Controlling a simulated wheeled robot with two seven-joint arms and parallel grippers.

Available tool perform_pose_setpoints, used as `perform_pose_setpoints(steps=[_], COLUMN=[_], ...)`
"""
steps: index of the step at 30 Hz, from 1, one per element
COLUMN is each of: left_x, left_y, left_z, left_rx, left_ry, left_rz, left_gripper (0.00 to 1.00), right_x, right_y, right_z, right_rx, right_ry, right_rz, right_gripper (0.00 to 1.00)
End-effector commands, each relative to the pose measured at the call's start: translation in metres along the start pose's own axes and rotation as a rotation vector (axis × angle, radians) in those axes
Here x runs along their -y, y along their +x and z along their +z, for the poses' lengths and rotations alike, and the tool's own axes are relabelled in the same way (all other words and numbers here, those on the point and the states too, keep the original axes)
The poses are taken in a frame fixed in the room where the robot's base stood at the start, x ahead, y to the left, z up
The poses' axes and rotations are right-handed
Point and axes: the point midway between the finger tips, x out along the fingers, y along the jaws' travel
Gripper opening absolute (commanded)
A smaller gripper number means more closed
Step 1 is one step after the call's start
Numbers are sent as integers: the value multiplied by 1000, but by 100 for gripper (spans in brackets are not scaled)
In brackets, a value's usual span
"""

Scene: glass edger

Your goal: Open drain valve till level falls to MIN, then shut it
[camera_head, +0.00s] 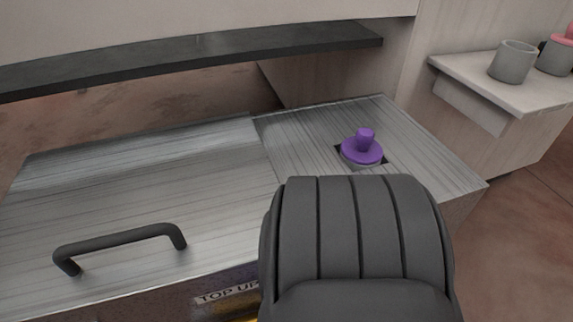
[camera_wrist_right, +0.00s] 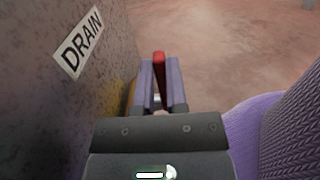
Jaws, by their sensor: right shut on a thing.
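In the right wrist view, my right gripper (camera_wrist_right: 161,88) is shut on a red lever (camera_wrist_right: 159,68), which shows between its two fingers. The lever is beside a grey tank wall with a white DRAIN label (camera_wrist_right: 82,45). The valve body under the lever is mostly hidden by the gripper. In the head view, a TOP UP label (camera_head: 226,294) shows on the tank front, partly cut off by the frame and by my arm. No MIN mark or water level can be read. My left gripper is in neither view.
The tank's metal lid (camera_head: 150,190) carries a black handle (camera_head: 120,240). A purple knob (camera_head: 363,146) stands on the right part of the top. A side shelf (camera_head: 490,90) holds grey cups (camera_head: 512,62). My grey arm blocks the lower middle. Open floor (camera_wrist_right: 240,50) lies beyond the gripper.

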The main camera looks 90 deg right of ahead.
Motion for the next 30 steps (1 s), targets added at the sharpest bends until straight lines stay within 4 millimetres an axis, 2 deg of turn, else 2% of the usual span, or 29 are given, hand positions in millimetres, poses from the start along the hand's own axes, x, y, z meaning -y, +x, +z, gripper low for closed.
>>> perform_pose_setpoints(steps=[15,16,21,30], left_x=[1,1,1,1], left_y=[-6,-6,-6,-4], left_z=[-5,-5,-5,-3], left_rx=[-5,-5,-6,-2], left_ry=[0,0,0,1], left_rz=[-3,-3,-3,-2], left_gripper=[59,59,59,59], right_x=[1,1,0,0], right_y=[1,1,1,1], right_z=[-1,-1,-1,1], right_rx=[14,14,14,13], right_ry=[-1,-1,-1,0], right_rz=[0,0,0,0], right_gripper=[0,18,51,51])
